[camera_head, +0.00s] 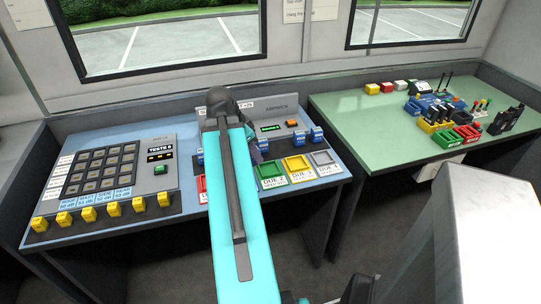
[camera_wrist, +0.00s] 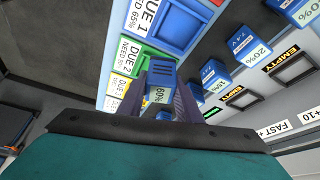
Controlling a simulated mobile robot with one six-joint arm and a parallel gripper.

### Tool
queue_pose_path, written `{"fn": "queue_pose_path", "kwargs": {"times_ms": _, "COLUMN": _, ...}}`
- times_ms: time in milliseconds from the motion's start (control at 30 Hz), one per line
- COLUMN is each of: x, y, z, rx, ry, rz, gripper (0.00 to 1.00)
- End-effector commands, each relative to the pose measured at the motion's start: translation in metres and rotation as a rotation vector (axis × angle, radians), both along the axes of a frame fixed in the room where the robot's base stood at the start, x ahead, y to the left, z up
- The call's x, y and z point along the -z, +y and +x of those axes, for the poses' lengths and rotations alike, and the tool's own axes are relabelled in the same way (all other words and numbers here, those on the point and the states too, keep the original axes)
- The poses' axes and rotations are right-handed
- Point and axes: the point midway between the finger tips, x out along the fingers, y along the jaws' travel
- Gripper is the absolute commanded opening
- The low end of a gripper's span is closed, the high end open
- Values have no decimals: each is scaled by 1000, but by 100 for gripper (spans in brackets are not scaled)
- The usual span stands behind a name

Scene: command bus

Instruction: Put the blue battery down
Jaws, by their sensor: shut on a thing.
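The blue battery (camera_wrist: 163,75), labelled 60%, is held between the two fingers of my gripper (camera_wrist: 160,98) in the wrist view. It is in front of the green tray (camera_wrist: 150,53) marked DUE 2; I cannot tell whether it touches anything below. In the head view my arm hides the held battery and most of my gripper. The green tray (camera_head: 271,183) shows just right of my arm.
Yellow (camera_head: 297,165) and grey (camera_head: 323,158) trays stand right of the green one. Other blue batteries (camera_head: 317,135) stand behind them; in the wrist view several (camera_wrist: 250,53) are by slots marked EMPTY. A keypad panel (camera_head: 103,170) is left. The green table (camera_head: 350,120) has free room.

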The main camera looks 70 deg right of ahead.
Motion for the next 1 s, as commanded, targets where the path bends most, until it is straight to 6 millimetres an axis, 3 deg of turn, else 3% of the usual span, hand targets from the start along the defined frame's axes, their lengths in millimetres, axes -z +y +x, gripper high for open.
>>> {"fn": "queue_pose_path", "kwargs": {"times_ms": 100, "x": -3, "y": 13, "z": 36, "rx": -122, "ry": -1, "rz": -2, "gripper": 5}}
{"fn": "queue_pose_path", "kwargs": {"times_ms": 567, "x": -17, "y": 83, "z": 163, "rx": -594, "ry": -1, "rz": -2, "gripper": 5}}
{"fn": "queue_pose_path", "kwargs": {"times_ms": 1000, "x": -32, "y": 184, "z": 270, "rx": -1063, "ry": 0, "rz": -2, "gripper": 5}}
